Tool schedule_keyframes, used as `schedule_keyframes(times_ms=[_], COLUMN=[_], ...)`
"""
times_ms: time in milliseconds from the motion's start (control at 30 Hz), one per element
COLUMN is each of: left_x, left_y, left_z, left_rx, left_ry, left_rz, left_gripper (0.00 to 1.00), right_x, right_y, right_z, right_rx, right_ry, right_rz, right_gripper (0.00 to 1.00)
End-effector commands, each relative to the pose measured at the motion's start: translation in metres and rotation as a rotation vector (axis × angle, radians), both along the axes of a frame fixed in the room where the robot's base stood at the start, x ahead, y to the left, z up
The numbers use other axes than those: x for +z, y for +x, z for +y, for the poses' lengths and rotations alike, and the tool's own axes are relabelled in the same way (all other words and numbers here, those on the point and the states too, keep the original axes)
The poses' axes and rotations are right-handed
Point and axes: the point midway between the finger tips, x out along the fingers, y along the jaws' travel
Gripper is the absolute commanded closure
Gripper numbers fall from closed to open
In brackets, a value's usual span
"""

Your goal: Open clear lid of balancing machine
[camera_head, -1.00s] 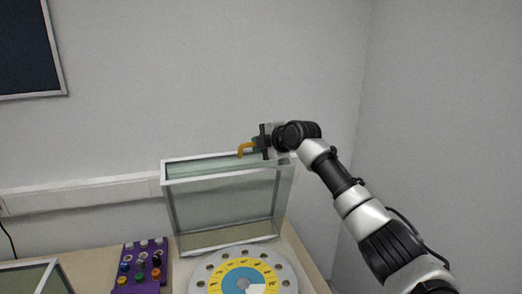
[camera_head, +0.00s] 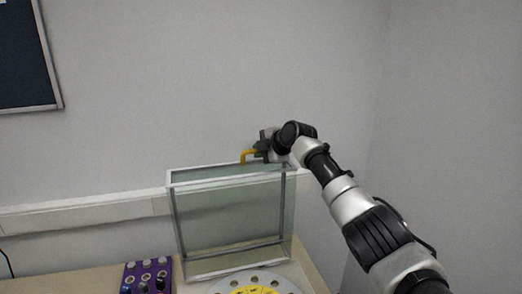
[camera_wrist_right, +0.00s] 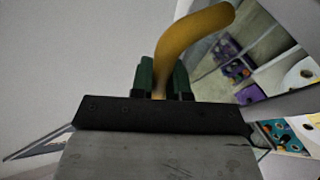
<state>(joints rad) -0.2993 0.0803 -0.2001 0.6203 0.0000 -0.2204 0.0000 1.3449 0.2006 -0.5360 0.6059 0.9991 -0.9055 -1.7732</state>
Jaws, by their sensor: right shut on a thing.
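The clear lid (camera_head: 228,222) of the balancing machine is a glass box with a pale frame, standing raised and upright behind the round dial disc (camera_head: 255,284). A yellow bent handle (camera_head: 245,155) shows at the lid's upper edge. My right gripper (camera_head: 257,153) is shut on this handle above the lid's top right part. In the right wrist view the yellow handle (camera_wrist_right: 195,40) rises from between the green-padded fingers (camera_wrist_right: 163,78). The disc is cut off by the lower picture edge. My left gripper is not in view.
A purple panel with knobs (camera_head: 133,268) sits on the wooden table (camera_head: 95,283) left of the machine. The wall is close behind, with a pale trunking rail (camera_head: 80,214) and a dark board (camera_head: 25,60). The space above the lid is free.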

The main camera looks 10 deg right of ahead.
Motion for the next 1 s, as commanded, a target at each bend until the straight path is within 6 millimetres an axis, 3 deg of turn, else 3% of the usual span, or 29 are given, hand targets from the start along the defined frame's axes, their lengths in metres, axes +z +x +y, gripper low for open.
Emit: schedule_keyframes(times_ms=[167,200,367,767,1000], left_x=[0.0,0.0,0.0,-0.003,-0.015], left_y=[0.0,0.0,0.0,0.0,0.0], left_z=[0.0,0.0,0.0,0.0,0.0], left_rx=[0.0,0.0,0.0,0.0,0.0], left_ry=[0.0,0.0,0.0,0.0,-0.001], left_rz=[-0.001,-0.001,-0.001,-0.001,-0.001], left_gripper=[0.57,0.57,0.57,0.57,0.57], right_x=[-0.006,-0.006,-0.005,-0.004,0.007], right_y=[-0.001,-0.001,-0.001,-0.003,-0.019], right_z=[0.0,0.0,0.0,-0.001,-0.011], right_rx=[0.003,0.003,0.002,0.002,0.002], right_ry=[-0.008,-0.008,-0.005,-0.003,-0.005], right_rz=[0.011,0.011,0.009,0.007,0.001], right_gripper=[1.0,0.83,0.59,0.59,0.59])
